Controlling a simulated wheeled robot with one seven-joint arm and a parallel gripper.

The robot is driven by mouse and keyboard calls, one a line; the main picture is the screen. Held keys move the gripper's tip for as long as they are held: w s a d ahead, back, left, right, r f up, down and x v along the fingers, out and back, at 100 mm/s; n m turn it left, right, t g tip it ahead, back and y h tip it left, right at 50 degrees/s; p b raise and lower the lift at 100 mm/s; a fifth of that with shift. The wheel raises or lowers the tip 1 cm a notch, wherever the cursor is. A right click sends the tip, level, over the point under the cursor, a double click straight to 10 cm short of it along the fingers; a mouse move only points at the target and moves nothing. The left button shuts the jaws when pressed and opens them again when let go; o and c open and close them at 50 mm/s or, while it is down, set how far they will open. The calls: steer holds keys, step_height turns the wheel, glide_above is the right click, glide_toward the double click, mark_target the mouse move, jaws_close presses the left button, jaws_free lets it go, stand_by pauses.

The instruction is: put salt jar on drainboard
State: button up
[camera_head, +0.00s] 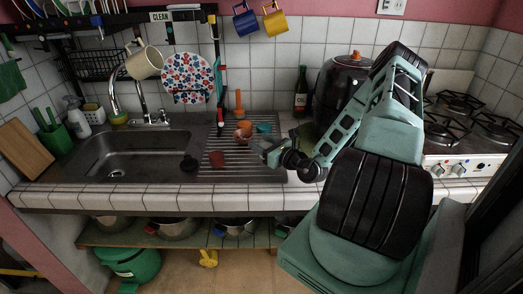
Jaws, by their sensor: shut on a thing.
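The drainboard (215,178) is the ridged metal area right of the sink basin, with several small items on it. My gripper (268,152) is over its right edge, at the end of my arm that reaches in from the right. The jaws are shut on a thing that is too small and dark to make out. I cannot pick out the salt jar for certain. A small white thing (303,176) shows just below my wrist, mostly hidden by it.
A dark bottle (301,90) and a large dark pot (336,88) are behind my arm. The stove (462,165) is at right, the sink basin (135,157) at left.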

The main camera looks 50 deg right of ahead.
steer(key=shift+f, duration=1.6)
steer(key=o, duration=1.1)
steer(key=shift+f, duration=0.15)
steer(key=shift+c, duration=0.2)
